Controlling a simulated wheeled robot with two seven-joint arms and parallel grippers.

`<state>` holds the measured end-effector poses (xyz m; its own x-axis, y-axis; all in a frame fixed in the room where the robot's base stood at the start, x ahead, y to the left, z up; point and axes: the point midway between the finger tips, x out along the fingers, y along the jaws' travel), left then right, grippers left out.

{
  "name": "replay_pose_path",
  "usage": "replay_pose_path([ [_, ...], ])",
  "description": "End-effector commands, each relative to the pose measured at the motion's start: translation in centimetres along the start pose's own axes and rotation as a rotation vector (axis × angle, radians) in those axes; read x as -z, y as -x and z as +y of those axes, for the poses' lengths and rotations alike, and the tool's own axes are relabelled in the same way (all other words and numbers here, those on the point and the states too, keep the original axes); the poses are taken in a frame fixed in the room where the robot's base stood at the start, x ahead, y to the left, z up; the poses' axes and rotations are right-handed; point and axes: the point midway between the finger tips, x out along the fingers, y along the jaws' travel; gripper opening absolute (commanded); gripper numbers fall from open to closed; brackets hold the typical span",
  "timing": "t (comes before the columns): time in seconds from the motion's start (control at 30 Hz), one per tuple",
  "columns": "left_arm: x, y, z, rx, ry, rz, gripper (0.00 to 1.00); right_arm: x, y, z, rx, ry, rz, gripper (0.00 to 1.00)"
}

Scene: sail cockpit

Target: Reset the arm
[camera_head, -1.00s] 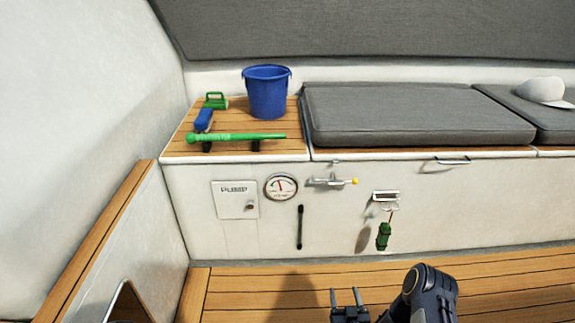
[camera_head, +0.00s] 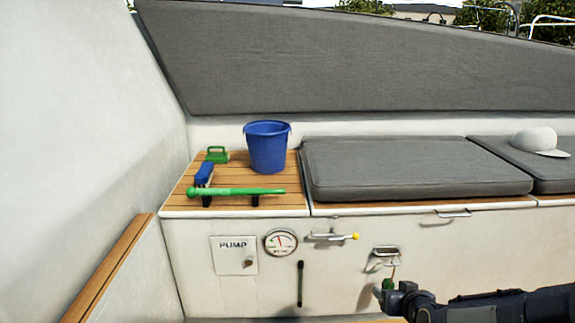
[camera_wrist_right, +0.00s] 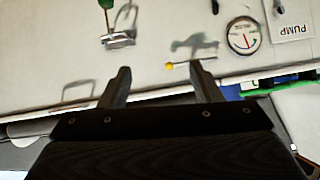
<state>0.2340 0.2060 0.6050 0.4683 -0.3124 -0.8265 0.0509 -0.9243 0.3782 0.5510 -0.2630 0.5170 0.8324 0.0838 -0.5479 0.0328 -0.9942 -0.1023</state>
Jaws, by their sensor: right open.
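My right arm comes in from the lower right in the head view. Its gripper (camera_head: 381,293) is in front of the locker's front face, overlapping the lower part of the green fob (camera_head: 388,283) hanging below a metal bracket. In the right wrist view the gripper (camera_wrist_right: 160,70) has its two fingers spread, with nothing between them. That view is upside down and shows the green fob (camera_wrist_right: 106,4) at the top, apart from the fingers. My left gripper is not in view.
The locker front bears a PUMP panel (camera_head: 233,256), a round gauge (camera_head: 280,242), a yellow-tipped latch (camera_head: 331,237) and a black handle (camera_head: 300,284). On the locker top are a blue bucket (camera_head: 267,147), brushes, a green bar (camera_head: 236,191), grey cushions (camera_head: 415,169) and a white cap (camera_head: 540,141).

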Motion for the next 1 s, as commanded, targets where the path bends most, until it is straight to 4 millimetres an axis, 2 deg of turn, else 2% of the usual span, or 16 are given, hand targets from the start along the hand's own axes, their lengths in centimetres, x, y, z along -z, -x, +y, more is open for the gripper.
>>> replay_pose_path([
  [0.03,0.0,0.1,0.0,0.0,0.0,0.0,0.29,1.0,2.9,-0.2,0.003,-0.017,-0.024,0.58],
  [0.17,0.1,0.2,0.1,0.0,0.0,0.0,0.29,1.0,9.6,-1.2,0.02,-0.076,-0.124,0.58],
  [0.3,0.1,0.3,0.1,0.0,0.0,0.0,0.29,-0.7,16.6,-2.8,0.05,-0.138,-0.231,0.58],
  [0.4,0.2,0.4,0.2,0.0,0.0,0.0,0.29,-2.5,20.8,-3.9,0.074,-0.175,-0.298,0.58],
  [0.6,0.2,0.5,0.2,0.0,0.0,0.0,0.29,-6.1,26.4,-5.8,0.114,-0.222,-0.396,0.58],
  [0.87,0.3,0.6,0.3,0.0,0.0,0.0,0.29,-10.3,31.4,-7.8,0.16,-0.257,-0.493,0.58],
  [0.9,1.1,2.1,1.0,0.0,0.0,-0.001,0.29,-8.5,32.2,-7.9,0.159,-0.257,-0.497,0.58],
  [1.0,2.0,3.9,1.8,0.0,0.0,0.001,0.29,-6.8,33.3,-8.1,0.158,-0.257,-0.497,0.58],
])
